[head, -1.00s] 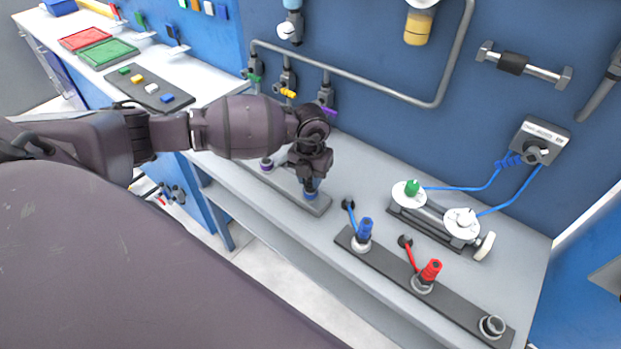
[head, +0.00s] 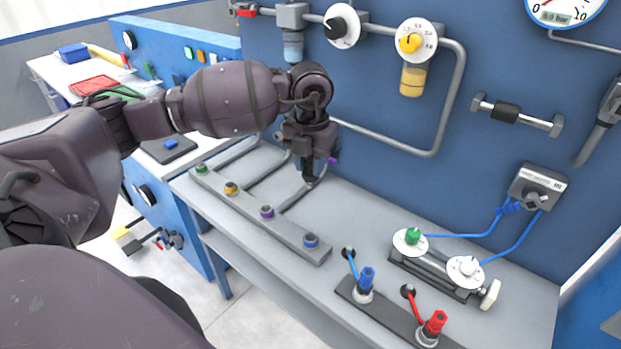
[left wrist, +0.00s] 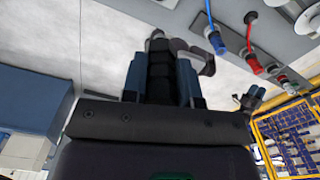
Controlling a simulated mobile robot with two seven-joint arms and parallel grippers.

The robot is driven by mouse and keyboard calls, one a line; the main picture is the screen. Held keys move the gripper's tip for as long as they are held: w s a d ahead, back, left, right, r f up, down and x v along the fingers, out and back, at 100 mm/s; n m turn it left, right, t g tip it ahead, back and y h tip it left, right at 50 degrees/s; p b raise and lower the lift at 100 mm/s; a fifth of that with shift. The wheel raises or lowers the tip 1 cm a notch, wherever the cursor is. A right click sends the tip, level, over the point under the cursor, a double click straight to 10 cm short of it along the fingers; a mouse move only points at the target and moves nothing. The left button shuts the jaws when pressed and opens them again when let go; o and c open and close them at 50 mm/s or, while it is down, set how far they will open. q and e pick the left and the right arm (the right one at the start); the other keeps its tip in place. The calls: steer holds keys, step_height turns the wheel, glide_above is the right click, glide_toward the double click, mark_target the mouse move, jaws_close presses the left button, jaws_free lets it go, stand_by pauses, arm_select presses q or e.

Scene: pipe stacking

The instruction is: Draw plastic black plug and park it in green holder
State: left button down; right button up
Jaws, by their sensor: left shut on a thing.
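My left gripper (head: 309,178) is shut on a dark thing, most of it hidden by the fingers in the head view. In the left wrist view a black ribbed body (left wrist: 160,75), seemingly the black plug, sits between the two blue-grey fingers. The gripper is behind the holder strip (head: 290,238), near the back wall and apart from the strip. The green holder (head: 200,168) is at the strip's far left end.
Grey pipes run on the bench behind the strip. A blue plug (head: 366,281) and a red plug (head: 434,324) stand on a front strip at right. A device with two white dials (head: 465,270) is behind them. A bent wall pipe (head: 447,105) is near my arm.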

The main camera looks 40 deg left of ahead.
arm_select(q)
steer(key=shift+r, duration=0.35)
